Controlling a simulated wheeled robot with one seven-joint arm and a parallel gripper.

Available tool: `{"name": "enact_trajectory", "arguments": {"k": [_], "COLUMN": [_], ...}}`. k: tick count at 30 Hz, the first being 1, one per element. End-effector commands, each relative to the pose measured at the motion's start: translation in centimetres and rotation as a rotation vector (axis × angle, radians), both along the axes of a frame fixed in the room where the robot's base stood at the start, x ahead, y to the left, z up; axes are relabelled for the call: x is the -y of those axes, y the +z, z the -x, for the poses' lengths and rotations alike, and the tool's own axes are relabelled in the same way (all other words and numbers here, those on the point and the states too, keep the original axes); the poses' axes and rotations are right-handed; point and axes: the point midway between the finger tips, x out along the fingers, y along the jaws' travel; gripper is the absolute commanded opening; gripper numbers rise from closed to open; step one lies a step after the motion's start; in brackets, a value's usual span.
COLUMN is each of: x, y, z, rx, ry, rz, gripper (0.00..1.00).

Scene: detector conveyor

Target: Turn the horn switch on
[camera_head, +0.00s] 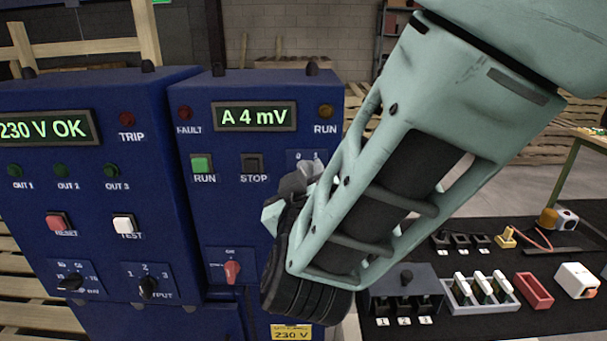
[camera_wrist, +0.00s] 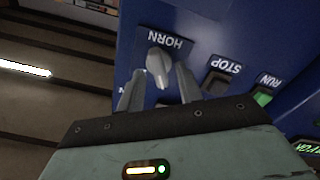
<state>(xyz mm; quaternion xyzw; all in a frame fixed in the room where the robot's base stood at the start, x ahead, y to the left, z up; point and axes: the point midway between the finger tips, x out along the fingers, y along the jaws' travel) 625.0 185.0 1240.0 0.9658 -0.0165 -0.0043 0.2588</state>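My gripper (camera_wrist: 160,82) is open, with one finger on each side of the knob's lower part in that view. I cannot tell whether the fingers touch it. The knob's set position is unclear.
The right blue cabinet (camera_head: 205,105) also has a green RUN button (camera_head: 202,163), a dark STOP button (camera_head: 252,163) and a red-handled switch (camera_head: 232,271) below. The left cabinet (camera_head: 80,195) has buttons and knobs. A dark table (camera_head: 475,328) with small parts stands at the right.

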Motion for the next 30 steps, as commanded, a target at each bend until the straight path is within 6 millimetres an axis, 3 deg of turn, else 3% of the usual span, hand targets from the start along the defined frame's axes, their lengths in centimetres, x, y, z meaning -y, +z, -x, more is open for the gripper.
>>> {"name": "enact_trajectory", "arguments": {"k": [1, 4, 5, 17, 30], "x": [0.00, 0.01, 0.01, 0.07, 0.30], "y": [0.00, -0.01, -0.01, -0.18, -0.46], "z": [-0.01, -0.02, -0.02, -0.07, -0.06], "rx": [0.000, 0.000, 0.000, 0.001, 0.015], "ry": [0.000, 0.000, 0.000, -0.001, -0.001], "rz": [0.000, 0.000, 0.000, -0.048, -0.378], "gripper": [0.30, 0.02, 0.00, 0.00, 0.00]}}
